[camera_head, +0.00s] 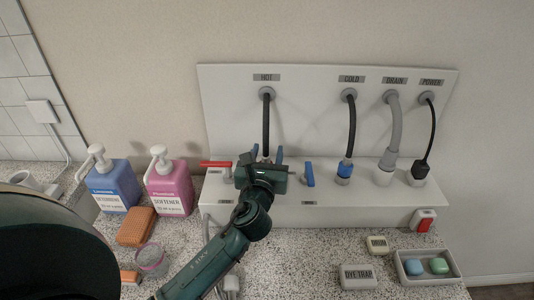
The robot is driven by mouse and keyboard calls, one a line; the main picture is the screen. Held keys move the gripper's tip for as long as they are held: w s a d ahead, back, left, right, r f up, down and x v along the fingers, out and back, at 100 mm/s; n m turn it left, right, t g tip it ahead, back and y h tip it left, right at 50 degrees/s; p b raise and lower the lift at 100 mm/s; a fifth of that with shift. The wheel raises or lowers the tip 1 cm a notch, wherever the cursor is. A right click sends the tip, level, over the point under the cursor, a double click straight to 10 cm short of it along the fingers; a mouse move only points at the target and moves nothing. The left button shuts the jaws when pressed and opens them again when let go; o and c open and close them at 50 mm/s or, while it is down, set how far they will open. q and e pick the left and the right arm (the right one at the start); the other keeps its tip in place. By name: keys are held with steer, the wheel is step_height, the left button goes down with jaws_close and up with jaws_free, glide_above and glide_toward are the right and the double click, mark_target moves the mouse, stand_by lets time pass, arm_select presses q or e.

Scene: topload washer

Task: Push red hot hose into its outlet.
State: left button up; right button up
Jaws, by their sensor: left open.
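The hot hose (266,125) is black and hangs from a grey port under the HOT label (266,77) on the white back panel. Its lower end goes down behind my left gripper (266,153), so its red end and the hot outlet are hidden. The left gripper is open, with its two fingers on either side of the hose's lower part. I cannot tell whether they touch it. The gripper is over the white ledge (390,205). My right gripper is not in view.
A red lever (215,165) is just left of the gripper, a blue lever (309,174) just right. The cold hose (351,125), drain hose (393,120) and power cord (432,130) stand further right. Blue and pink (169,188) pump bottles stand left. The counter's front middle is mostly clear.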

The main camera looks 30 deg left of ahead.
arm_select(q)
steer(key=shift+s, duration=0.15)
steer(key=b+v, duration=0.1)
steer(key=v, duration=1.2)
steer(key=shift+b, duration=0.4)
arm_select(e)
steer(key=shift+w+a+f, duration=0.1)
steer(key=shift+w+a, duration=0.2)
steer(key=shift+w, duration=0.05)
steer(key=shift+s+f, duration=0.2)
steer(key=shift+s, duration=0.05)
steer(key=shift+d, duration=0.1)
